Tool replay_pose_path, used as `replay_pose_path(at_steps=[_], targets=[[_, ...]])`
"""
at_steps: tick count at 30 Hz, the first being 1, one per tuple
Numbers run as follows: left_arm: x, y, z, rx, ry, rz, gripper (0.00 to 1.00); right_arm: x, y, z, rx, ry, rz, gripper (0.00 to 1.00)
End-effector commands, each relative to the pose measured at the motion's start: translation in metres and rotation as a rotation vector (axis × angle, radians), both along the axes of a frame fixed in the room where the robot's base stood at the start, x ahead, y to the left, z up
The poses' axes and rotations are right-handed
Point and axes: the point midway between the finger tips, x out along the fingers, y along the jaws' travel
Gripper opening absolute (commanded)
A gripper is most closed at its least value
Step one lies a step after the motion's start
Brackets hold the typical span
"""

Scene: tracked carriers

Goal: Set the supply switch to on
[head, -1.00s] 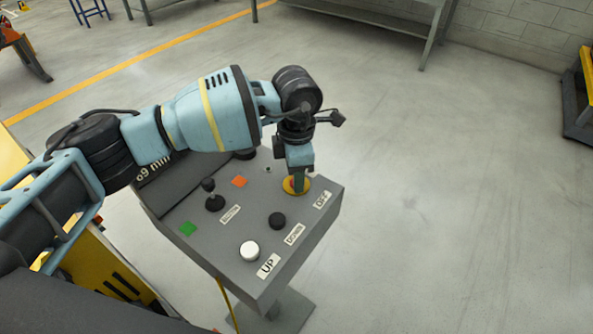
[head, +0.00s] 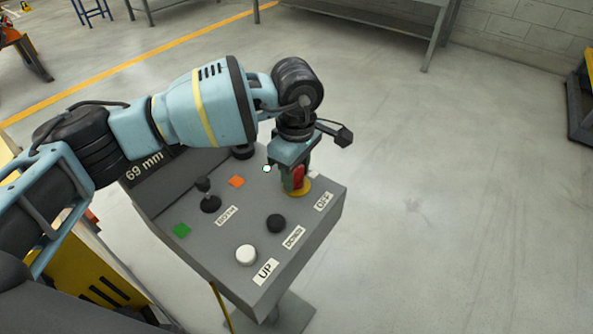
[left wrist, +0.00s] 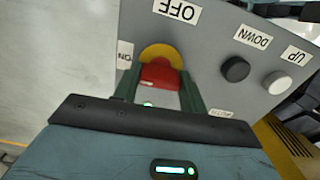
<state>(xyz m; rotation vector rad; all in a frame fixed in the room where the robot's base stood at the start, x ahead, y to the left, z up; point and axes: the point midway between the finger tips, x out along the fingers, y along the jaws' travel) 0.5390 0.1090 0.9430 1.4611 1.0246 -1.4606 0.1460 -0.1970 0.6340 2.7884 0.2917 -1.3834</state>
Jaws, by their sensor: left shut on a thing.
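The supply switch is a red handle (head: 299,176) on a round yellow base (head: 303,191), at the right end of the grey control panel (head: 190,215). My left gripper (head: 294,182) comes down on it from above and is shut on the red handle. In the left wrist view the red handle (left wrist: 160,76) sits between the two green fingers (left wrist: 160,88), in front of the yellow base (left wrist: 161,54). An OFF label (left wrist: 177,11) and an ON label (left wrist: 125,55) flank the base. My right gripper is not in view.
The panel also carries a white UP button (head: 245,255), a black DOWN button (head: 276,223), a black joystick (head: 209,203), green (head: 181,230) and orange (head: 236,181) squares, and a small white lamp (head: 267,168). Open floor lies to the right.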

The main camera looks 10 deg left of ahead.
Motion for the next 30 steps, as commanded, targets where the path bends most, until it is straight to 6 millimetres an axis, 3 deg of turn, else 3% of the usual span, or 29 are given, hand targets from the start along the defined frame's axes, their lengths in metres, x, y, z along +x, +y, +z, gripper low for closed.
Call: replay_pose_path(at_steps=[18,19,23,30], targets=[[0.0006,-0.0009,0.0025,-0.005,-0.004,-0.042,0.19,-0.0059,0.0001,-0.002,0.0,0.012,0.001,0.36],[0.0006,-0.0009,0.0025,-0.004,-0.003,-0.042,0.44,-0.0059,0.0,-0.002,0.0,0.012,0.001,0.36],[0.0004,-0.0007,0.0018,-0.003,-0.002,-0.042,0.61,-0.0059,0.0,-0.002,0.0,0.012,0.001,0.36],[0.0002,-0.0004,0.0008,-0.001,-0.001,-0.041,0.64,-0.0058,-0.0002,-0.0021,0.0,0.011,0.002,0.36]])
